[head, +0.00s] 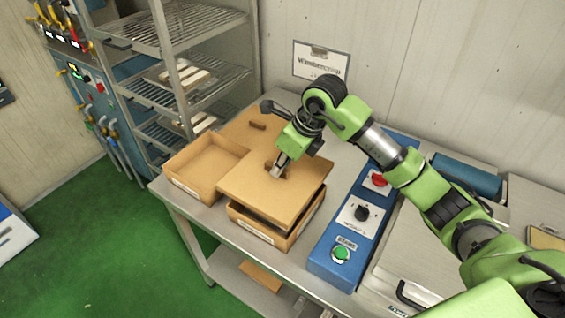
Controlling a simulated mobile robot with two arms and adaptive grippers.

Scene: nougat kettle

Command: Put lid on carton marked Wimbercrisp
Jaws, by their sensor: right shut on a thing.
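A flat brown cardboard lid (262,198) is in the head view, tilted over an open carton (278,240) at the front of the table. A dark gap shows between the lid and the carton's walls on the near and right sides. My right gripper (276,172) is shut on the lid near its top middle. A second open carton (203,160) stands to the left, apparently empty. Both cartons have labels too small to read. A sign (321,62) on the wall above seems to read Wimbercrisp. My left gripper is not in view.
A blue control box (350,225) with red and green buttons stands right of the carton. Another brown lid-like board (252,127) with a small handle lies behind. A wire shelf rack (170,80) stands at the back left.

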